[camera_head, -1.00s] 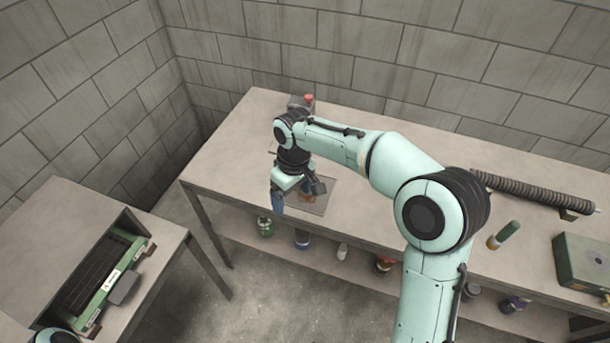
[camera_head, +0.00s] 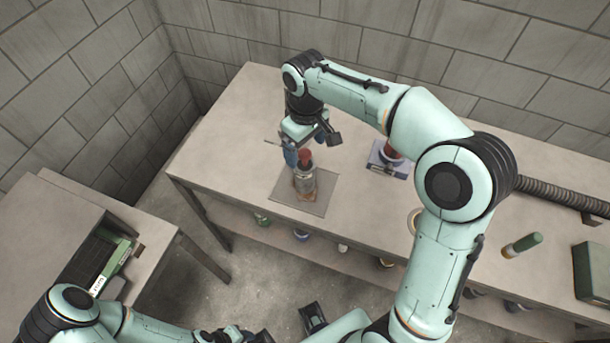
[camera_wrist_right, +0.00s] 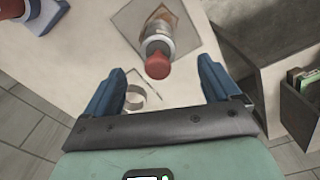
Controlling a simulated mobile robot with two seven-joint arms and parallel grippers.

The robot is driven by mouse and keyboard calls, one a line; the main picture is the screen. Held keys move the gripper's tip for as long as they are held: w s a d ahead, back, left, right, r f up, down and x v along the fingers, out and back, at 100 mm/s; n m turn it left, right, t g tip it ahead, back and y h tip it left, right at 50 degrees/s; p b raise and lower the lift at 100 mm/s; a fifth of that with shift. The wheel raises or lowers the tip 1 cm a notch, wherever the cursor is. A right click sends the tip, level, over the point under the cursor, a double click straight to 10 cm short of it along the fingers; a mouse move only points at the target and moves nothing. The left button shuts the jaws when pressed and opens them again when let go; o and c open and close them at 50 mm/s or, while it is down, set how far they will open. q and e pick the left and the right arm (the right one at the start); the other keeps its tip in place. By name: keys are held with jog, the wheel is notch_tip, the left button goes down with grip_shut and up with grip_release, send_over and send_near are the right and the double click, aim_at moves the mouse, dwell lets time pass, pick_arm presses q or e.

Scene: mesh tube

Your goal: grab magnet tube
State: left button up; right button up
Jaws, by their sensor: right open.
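A red-capped bottle or tube (camera_head: 305,180) stands on a grey-brown mat (camera_head: 320,190) on the workbench; I take it for the magnet tube, though no label reads clearly. In the right wrist view its red cap (camera_wrist_right: 157,66) lies between the two blue fingers, with the pale body behind it. My right gripper (camera_head: 309,150) is open and empty, just above and behind the cap in the head view. It also shows in the right wrist view (camera_wrist_right: 161,70). My left arm (camera_head: 80,308) runs along the bottom edge; its finger opening is not clear there.
A blue-grey device with a red top (camera_head: 388,162) stands to the right, partly behind my right arm. A green-capped tube (camera_head: 523,244), a ribbed hose (camera_head: 555,195) and a green box (camera_head: 595,270) are further right. A second table (camera_head: 45,220) is at left.

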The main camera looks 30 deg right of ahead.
aim_at(305, 164)
jog(key=f, duration=0.7)
jog(key=shift+w+d+f, duration=0.1)
jog(key=shift+w+f, duration=0.05)
jog(key=shift+w, duration=0.15)
grip_shut()
